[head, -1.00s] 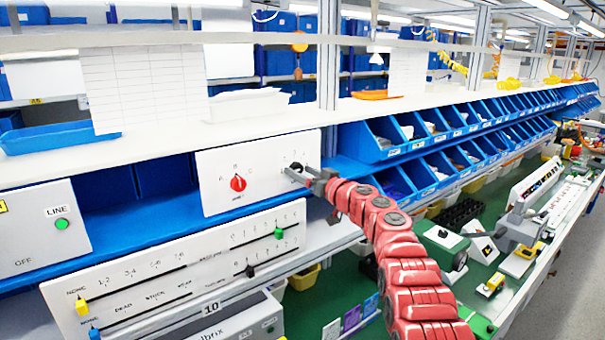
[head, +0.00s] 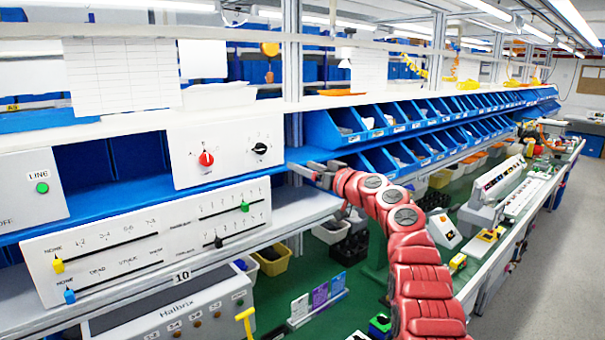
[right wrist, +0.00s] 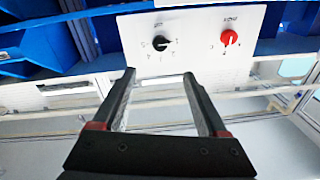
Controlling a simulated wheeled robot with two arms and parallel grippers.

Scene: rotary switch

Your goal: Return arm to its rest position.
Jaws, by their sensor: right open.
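A white panel (head: 225,172) carries a red rotary knob (head: 206,158) and a black rotary knob (head: 260,148). My right gripper (head: 303,168) is to the right of the black knob, apart from it, with its arm coming in from the lower right. In the right wrist view, which looks upside down, the gripper (right wrist: 159,74) has its two fingers spread with nothing between them. The black knob (right wrist: 160,43) shows beyond the fingertips, and the red knob (right wrist: 229,37) is to its right. My left gripper is not in view.
A slider panel (head: 150,238) with yellow, blue, green and black sliders is below. Blue bins (head: 345,125) line the shelf behind and right of my gripper. A grey box (head: 175,310) stands lower down.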

